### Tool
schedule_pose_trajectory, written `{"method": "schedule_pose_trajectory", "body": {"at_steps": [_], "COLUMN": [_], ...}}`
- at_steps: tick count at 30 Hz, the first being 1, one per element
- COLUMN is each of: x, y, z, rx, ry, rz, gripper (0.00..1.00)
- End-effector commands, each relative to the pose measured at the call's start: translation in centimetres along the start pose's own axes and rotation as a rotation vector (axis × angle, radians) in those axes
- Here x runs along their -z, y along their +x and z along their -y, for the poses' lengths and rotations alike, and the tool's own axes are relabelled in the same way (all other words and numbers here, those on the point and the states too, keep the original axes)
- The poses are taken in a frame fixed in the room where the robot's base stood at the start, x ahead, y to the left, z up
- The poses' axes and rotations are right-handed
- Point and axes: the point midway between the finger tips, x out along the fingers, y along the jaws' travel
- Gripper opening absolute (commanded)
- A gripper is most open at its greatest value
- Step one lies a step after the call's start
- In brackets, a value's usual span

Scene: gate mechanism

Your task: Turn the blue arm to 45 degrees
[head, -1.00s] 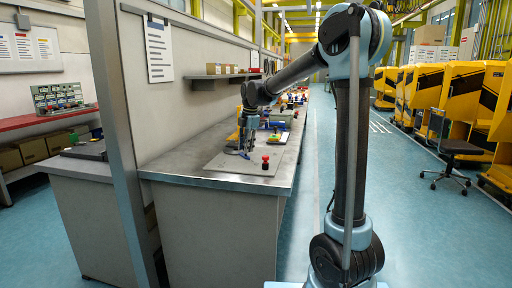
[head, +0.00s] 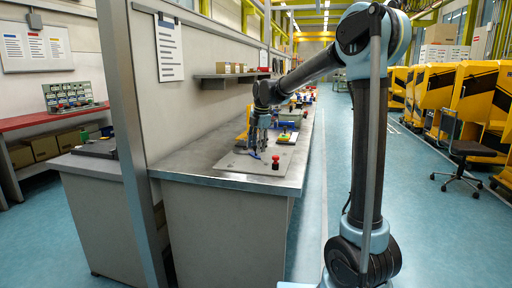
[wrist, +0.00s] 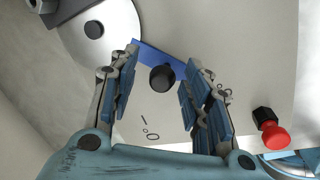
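The blue arm (wrist: 149,54) is a flat blue bar on a light grey plate. In the wrist view a black round knob (wrist: 162,78) sits by the bar, between my fingers. My gripper (wrist: 164,60) is open, one finger on each side of the knob; I cannot tell whether either finger touches the bar. The bar's right end is partly hidden by the right finger. In the head view my gripper (head: 262,146) points down over the plate, with the blue arm (head: 254,155) small beside it.
A red knob (wrist: 273,134) stands on the plate to the right, also visible in the head view (head: 275,162). A grey disc (wrist: 97,30) with a dark hub lies at upper left. Coloured parts (head: 287,135) stand farther back on the bench (head: 190,164). A wall panel borders its left side.

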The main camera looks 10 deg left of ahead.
Motion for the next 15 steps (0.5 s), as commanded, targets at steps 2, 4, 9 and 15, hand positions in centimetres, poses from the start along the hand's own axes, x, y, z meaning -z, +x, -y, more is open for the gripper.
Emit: {"method": "schedule_pose_trajectory", "body": {"at_steps": [2,4,9,15], "x": [0.0,0.0,0.0,-0.1], "y": [0.0,0.0,-1.1,-4.5], "z": [0.1,0.1,0.1,0.1], "rx": [0.001,0.001,0.002,0.002], "ry": [0.000,0.000,0.001,0.001], "rz": [0.000,0.000,0.000,0.000], "gripper": [0.44,0.44,0.44,0.44]}}
